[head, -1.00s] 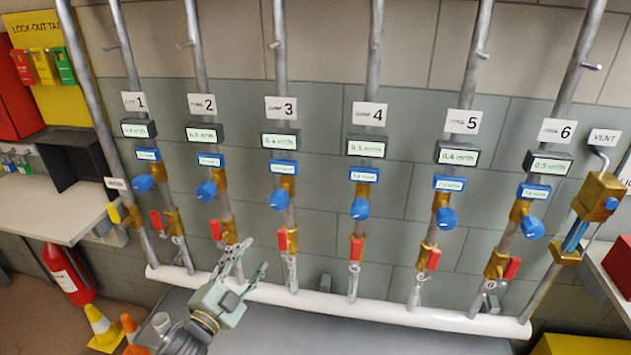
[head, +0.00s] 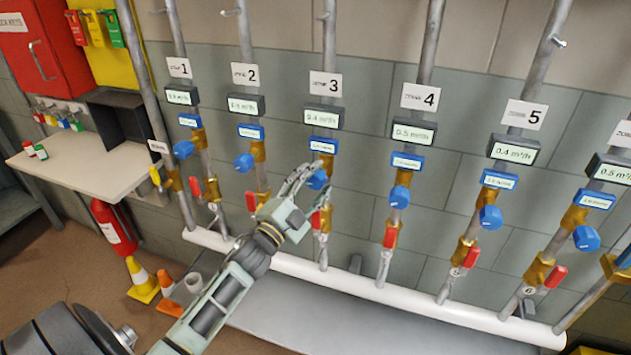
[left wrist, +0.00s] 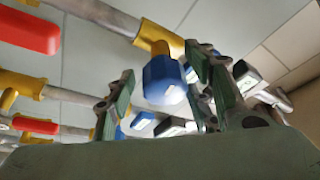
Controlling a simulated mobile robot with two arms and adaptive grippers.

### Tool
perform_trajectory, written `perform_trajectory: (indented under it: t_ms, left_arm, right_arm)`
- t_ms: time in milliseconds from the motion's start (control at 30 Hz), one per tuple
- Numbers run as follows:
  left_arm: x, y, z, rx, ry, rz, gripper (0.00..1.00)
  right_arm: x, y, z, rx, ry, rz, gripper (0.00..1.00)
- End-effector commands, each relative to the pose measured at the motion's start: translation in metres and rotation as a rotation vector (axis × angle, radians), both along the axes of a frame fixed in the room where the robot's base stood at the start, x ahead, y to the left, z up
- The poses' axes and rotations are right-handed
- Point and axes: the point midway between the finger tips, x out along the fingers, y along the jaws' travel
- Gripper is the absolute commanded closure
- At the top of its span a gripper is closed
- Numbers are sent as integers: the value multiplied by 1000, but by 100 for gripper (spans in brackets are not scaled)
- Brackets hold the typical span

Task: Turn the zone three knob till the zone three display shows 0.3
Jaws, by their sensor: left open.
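The zone three display (head: 322,117), below the sign marked 3, appears to read 0.4 m³/h. The blue zone three knob (head: 318,180) sits below it on a brass valve body. My left gripper (head: 306,182) is open at this knob, and its fingers partly cover it. In the left wrist view, a blue knob (left wrist: 164,80) shows between the two spread green-grey fingers (left wrist: 168,95). I cannot tell whether either finger touches it. My right gripper is not in view.
Neighbouring pipes carry blue knobs, such as zone two's (head: 244,163) and zone four's (head: 399,197). The red zone three lever (head: 320,219) is close beside my gripper. A white horizontal pipe (head: 400,299) runs below. A bench (head: 85,170) stands at the left.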

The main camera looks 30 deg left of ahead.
Motion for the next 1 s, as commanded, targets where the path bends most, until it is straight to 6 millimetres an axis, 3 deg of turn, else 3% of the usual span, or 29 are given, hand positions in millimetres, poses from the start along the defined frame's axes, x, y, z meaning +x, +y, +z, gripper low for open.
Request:
perform_trajectory:
  t_ms: [200,667,767,1000]
  left_arm:
    - [0,0,-1,0,1,0,54]
    - [0,0,-1,-1,2,-1,94]
    - [0,0,0,19,7,-1,95]
    - [-1,1,3,293,76,-3,95]
  right_arm:
    - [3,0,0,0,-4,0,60]
    - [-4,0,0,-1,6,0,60]
    - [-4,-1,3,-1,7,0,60]
    - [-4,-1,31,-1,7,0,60]
